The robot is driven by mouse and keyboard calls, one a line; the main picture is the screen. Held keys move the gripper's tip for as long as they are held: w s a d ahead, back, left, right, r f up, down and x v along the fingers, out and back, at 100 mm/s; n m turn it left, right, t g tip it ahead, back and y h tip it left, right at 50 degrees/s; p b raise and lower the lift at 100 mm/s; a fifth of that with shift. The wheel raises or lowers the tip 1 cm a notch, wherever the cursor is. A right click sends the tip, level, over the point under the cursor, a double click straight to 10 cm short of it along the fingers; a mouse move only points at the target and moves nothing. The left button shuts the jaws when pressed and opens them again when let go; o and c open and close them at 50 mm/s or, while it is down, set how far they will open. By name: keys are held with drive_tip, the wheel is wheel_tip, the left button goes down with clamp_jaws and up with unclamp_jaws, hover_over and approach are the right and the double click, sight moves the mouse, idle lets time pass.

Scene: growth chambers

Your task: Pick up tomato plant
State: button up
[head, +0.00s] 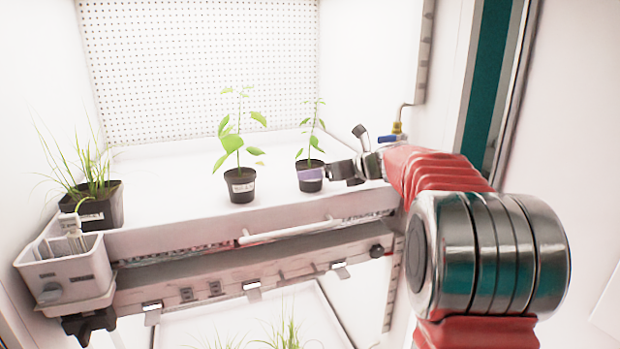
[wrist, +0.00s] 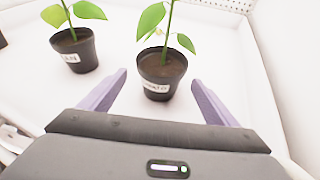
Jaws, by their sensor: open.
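The tomato plant (head: 311,186) is a thin green stem in a small black pot on the white shelf, right of the middle in the head view. In the wrist view the tomato plant (wrist: 161,68) stands upright just ahead, its white label partly readable and its top cut off. My gripper (head: 312,174) is at this pot, with a purple finger covering part of its front. In the wrist view my gripper (wrist: 159,79) is open, with one purple finger on each side of the pot. Gaps show on both sides, and the pot appears to stand on the shelf.
A leafier plant in a black pot (head: 241,186) stands to the left; its pot (wrist: 74,50) also shows in the wrist view. A grassy plant in a square pot (head: 95,206) is at the far left. A blue-handled valve (head: 390,138) and the chamber wall are on the right.

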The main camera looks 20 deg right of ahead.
drive_tip(key=x, duration=0.4)
drive_tip(key=shift+f, duration=0.25)
drive_tip(key=c, duration=1.3)
drive_tip(key=shift+r, duration=0.1)
